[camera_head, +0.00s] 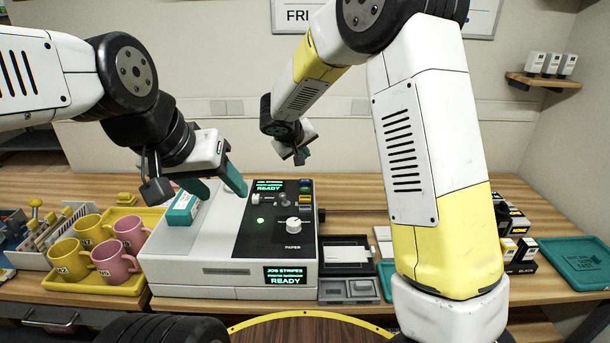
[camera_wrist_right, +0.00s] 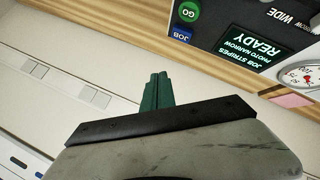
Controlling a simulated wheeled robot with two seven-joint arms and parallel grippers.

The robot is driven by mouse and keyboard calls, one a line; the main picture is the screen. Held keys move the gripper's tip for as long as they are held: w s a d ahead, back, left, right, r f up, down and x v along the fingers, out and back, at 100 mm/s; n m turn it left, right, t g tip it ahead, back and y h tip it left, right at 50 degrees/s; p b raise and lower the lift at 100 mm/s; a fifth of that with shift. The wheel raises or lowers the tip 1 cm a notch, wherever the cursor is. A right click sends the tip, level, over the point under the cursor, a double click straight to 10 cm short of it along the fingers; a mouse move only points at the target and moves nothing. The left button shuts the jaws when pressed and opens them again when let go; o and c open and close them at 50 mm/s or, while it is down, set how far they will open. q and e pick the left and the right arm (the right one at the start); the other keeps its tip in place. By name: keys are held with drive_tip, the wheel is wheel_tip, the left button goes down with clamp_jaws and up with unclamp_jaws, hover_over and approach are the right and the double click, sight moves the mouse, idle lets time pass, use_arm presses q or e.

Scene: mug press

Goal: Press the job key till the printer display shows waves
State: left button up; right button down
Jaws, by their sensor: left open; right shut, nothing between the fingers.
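The printer (camera_head: 190,268) is a pale box with a dark control panel (camera_head: 262,232) on top. Its upper display (camera_head: 268,185) and front display (camera_head: 285,275) both read JOB STRIPES and READY. The blue job key (camera_wrist_right: 180,34) lies beside the green GO key (camera_wrist_right: 189,11) at the panel's edge. My right gripper (camera_head: 301,156) is shut and empty behind the panel; its fingertips (camera_wrist_right: 158,78) appear apart from the job key. My left gripper (camera_head: 218,186) is open over the printer's left part.
Yellow mugs (camera_head: 70,259) and pink mugs (camera_head: 115,263) stand in a yellow tray (camera_head: 128,287) left of the printer. A teal box (camera_head: 183,209) sits at the printer's left. A grey tray (camera_head: 348,290) lies to its right. A teal tray (camera_head: 580,262) lies far right.

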sight(304, 182)
drive_tip(key=shift+f, duration=3)
drive_tip(key=shift+f, duration=0.1)
drive_tip(key=shift+f, duration=0.3)
drive_tip(key=shift+f, duration=0.45)
idle(0.5)
drive_tip(key=shift+r, duration=0.9)
drive_tip(key=shift+r, duration=2.5)
drive_tip(key=shift+d, duration=0.1)
